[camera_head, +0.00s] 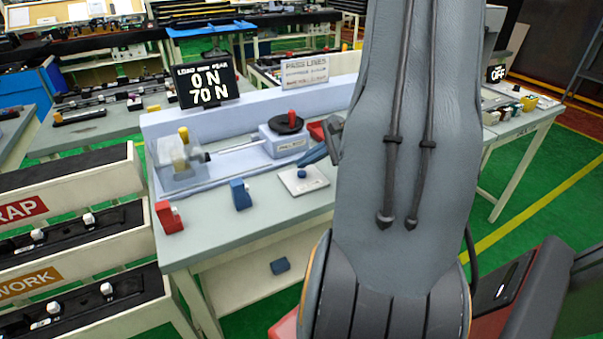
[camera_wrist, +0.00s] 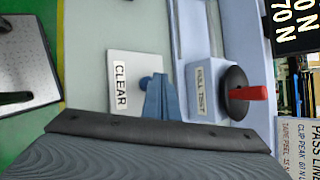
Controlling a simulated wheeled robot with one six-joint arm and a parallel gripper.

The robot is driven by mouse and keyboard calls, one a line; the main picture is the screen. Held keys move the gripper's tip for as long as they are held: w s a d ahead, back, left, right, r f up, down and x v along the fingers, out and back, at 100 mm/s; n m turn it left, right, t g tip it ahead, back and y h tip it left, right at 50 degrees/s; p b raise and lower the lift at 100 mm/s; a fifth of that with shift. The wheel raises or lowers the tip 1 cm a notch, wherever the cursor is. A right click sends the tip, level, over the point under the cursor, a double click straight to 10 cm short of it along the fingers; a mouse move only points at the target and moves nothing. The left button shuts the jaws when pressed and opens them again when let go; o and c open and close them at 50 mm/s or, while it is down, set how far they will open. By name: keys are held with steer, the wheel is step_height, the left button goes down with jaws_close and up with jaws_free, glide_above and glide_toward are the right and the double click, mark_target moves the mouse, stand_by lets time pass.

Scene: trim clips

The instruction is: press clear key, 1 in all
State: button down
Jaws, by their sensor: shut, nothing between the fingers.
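The clear key is a blue round button (camera_head: 301,173) on a white plate (camera_head: 316,184) at the front of the bench. In the wrist view its plate, labelled CLEAR (camera_wrist: 121,86), lies left of my fingers, with the blue button (camera_wrist: 144,82) right beside the fingertips. My gripper (camera_head: 301,163) has blue fingers, shut and empty, and its tips show just above the button in the head view. It also shows in the wrist view (camera_wrist: 160,77). I cannot tell whether the tips touch the button. The load display (camera_head: 207,87) reads 0 N and 70 N.
The pull test fixture with a black knob and red handle (camera_head: 287,122) stands just behind the key. A blue block (camera_head: 240,194) and a red block (camera_head: 168,217) stand to the left on the bench (camera_head: 205,225). A PASS LINES sign (camera_head: 305,71) stands behind.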

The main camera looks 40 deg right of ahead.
mark_target(306, 173)
steer(key=shift+f, duration=0.35)
steer(key=shift+f+b, duration=0.45)
steer(key=shift+b, duration=0.25)
stand_by(0.4)
steer(key=shift+r, duration=0.1)
steer(key=shift+r+p, duration=0.55)
steer(key=shift+r, duration=0.25)
steer(key=shift+r, duration=0.15)
step_height(306, 173, up, 5)
steer(key=p, duration=0.3)
stand_by(0.9)
